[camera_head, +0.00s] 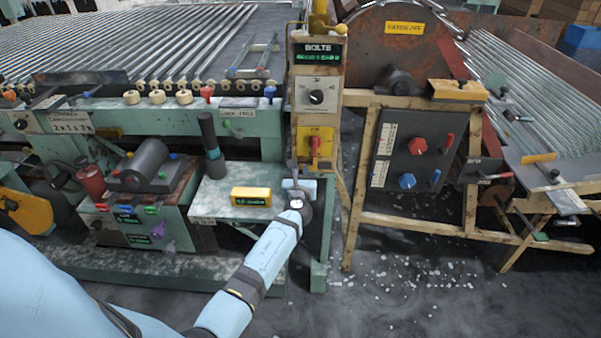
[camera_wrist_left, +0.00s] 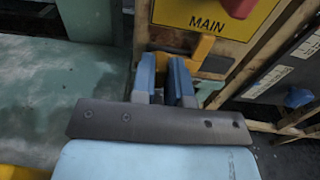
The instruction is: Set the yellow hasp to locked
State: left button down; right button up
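A yellow plate marked MAIN, with a red switch handle (camera_head: 315,143), is on the front of the post; the plate (camera_wrist_left: 185,13) fills the top of the left wrist view. Just below it in that view is a small yellow hasp (camera_wrist_left: 204,47), beside a dark bar and partly behind my finger. I cannot tell its setting. My left gripper (camera_wrist_left: 163,80) has its two blue fingers apart, with a narrow gap and nothing seen between them. The hasp is just beyond the right finger; contact is unclear. In the head view my left gripper (camera_head: 298,180) is below the plate. My right gripper is out of view.
A yellow box with a green display (camera_head: 251,196) sits on the green shelf left of my gripper. A dark panel (camera_head: 411,150) with red and blue knobs is to the right on a wooden frame. A dark upright cylinder (camera_head: 210,140) stands left of the post.

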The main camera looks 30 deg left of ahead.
aim_at(311, 164)
pick_arm(q)
jog(key=shift+w+d, duration=0.4)
jog(key=shift+d, duration=0.2)
jog(key=shift+w+d, duration=0.35)
jog(key=shift+d, duration=0.2)
jog(key=c, duration=1.2)
grip_release()
jog(key=shift+o, duration=0.4)
jog(key=shift+w+d, duration=0.1)
